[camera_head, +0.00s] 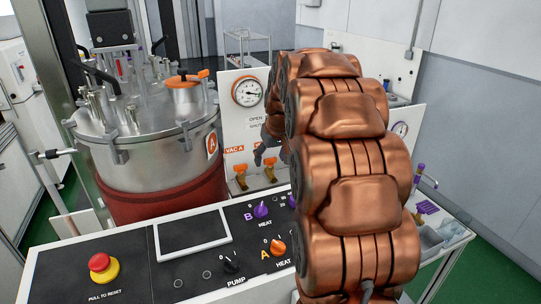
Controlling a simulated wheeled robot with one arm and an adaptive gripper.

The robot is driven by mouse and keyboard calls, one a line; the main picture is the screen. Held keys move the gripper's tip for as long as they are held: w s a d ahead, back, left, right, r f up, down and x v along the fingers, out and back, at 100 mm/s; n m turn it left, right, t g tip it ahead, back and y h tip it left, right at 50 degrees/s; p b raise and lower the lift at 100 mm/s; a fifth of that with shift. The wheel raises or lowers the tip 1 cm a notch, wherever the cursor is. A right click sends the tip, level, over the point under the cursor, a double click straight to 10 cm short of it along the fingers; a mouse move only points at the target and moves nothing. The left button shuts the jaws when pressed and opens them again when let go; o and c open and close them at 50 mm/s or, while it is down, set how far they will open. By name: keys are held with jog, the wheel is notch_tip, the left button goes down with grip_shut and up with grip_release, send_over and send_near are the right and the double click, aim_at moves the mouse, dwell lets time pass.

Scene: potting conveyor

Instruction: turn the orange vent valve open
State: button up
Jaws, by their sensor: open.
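Several orange-handled parts show, and I cannot read a vent label on any of them. Two orange-handled brass valves, a left one (241,174) and a right one (270,168), sit low on the white panel (235,140) under a VAC A label. My gripper (262,152) is dark and open, in front of the panel just above the two valves. It appears empty. My copper-coloured arm hides part of it and the panel's right side.
An orange-rimmed gauge (247,92) is on the panel above an OPEN/SHUT plate. The control console (110,262) in front carries a red stop button (103,266), an orange heat knob (277,247) and a purple knob (261,211). A side table (440,240) stands at right.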

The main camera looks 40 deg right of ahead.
jog(key=c, duration=1.1)
jog(key=shift+c, duration=0.2)
jog(key=shift+m+b, duration=0.3)
jog(key=shift+b, duration=0.15)
jog(key=m+b, duration=0.1)
jog(key=m, duration=0.1)
jog(key=m+h+b, duration=0.1)
jog(key=b, duration=0.1)
jog(key=shift+f+m+g+h, duration=0.15)
jog(key=shift+m+g+h, duration=0.15)
jog(key=shift+m+g, duration=0.1)
jog(key=m+g+h+b, duration=0.1)
jog(key=m+b, duration=0.1)
jog(key=m, duration=0.1)
jog(key=shift+w+a, duration=0.1)
jog(key=shift+w, duration=0.05)
jog(key=m+b, duration=0.1)
jog(key=m, duration=0.1)
jog(key=m+g, duration=0.1)
jog(key=m, duration=0.2)
jog(key=shift+w+g+h+b, duration=0.1)
jog(key=shift+g+h+b, duration=0.2)
jog(key=shift+b, duration=0.05)
jog(key=shift+r+m+g+b, duration=0.2)
jog(key=shift+m+g+b, duration=0.4)
jog(key=shift+m, duration=1.2)
